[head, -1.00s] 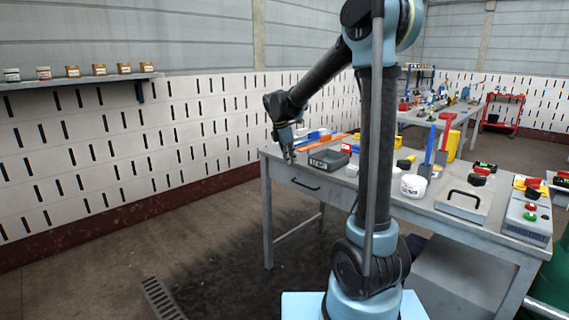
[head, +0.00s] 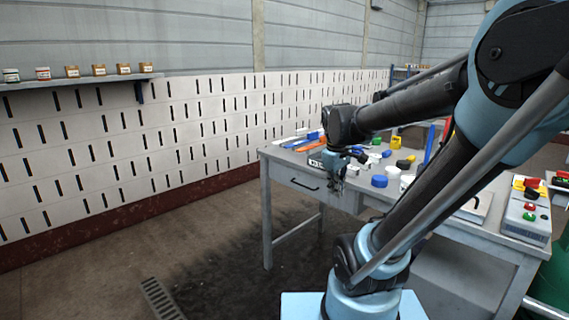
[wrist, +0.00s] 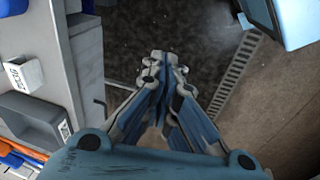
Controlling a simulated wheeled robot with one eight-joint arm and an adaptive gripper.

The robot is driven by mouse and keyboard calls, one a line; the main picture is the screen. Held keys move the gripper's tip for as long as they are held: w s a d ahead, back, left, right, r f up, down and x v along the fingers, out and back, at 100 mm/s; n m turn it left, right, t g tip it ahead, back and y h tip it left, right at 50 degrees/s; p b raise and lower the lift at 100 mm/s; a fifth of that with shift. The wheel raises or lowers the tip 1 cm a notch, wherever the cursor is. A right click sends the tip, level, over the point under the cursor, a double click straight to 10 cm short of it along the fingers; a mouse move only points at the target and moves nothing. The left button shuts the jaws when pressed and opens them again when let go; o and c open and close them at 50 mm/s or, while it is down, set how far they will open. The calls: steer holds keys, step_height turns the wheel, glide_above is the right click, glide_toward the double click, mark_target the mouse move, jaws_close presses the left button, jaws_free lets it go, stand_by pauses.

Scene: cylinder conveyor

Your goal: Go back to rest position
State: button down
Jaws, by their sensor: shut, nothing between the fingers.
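My gripper (head: 338,188) hangs pointing down at the near edge of the grey workbench (head: 276,155) in the head view. Its fingers are shut and hold nothing. In the wrist view the gripper (wrist: 163,62) shows its fingertips together over the dark floor, with the bench's side and drawer handle to the left. My arm reaches out across the head view from the right and hides part of the bench top.
A dark tray (wrist: 32,122) and a small white labelled box (wrist: 24,74) are on the bench. A blue cylinder (head: 379,181) stands right of my gripper. A button box (head: 526,216) is at the right end. The floor left of the bench is clear around a drain grate (head: 161,298).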

steer(key=s+d+f+m+y, duration=0.1)
steer(key=s+d+f+m, duration=0.1)
steer(key=s+f+m, duration=0.6)
steer(key=s, duration=0.4)
steer(key=shift+s+f, duration=0.25)
steer(key=shift+f, duration=0.15)
steer(key=shift+d, duration=0.15)
